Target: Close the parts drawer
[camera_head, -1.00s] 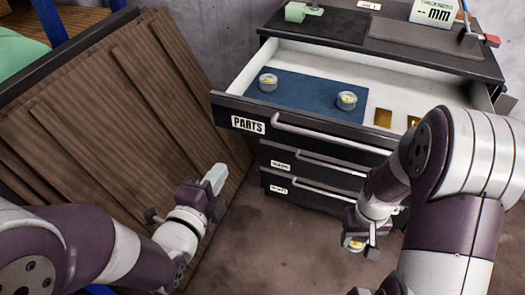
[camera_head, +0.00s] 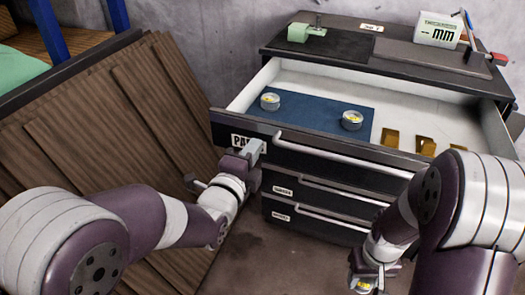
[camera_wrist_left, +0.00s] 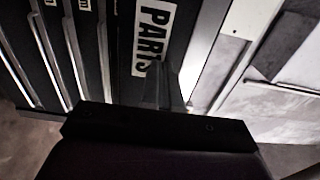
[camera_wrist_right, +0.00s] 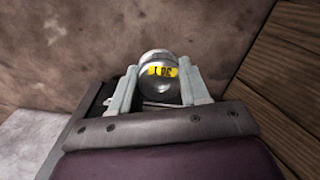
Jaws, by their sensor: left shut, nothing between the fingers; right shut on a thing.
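The parts drawer (camera_head: 224,132) is the top drawer of a dark cabinet and stands pulled out. Its PARTS label (camera_wrist_left: 154,36) shows in the left wrist view. My left gripper (camera_head: 254,150) is shut and empty, its fingertips at the drawer front beside the label; I cannot tell whether they touch it.
Two lower drawers (camera_head: 330,192) are shut. The cabinet top holds a green-and-metal fixture (camera_head: 302,32), a white display box (camera_head: 438,29) and a red-tipped tool (camera_head: 495,58). Wooden boards (camera_head: 110,120) lean at the left. Floor (camera_head: 290,255) is clear before the cabinet.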

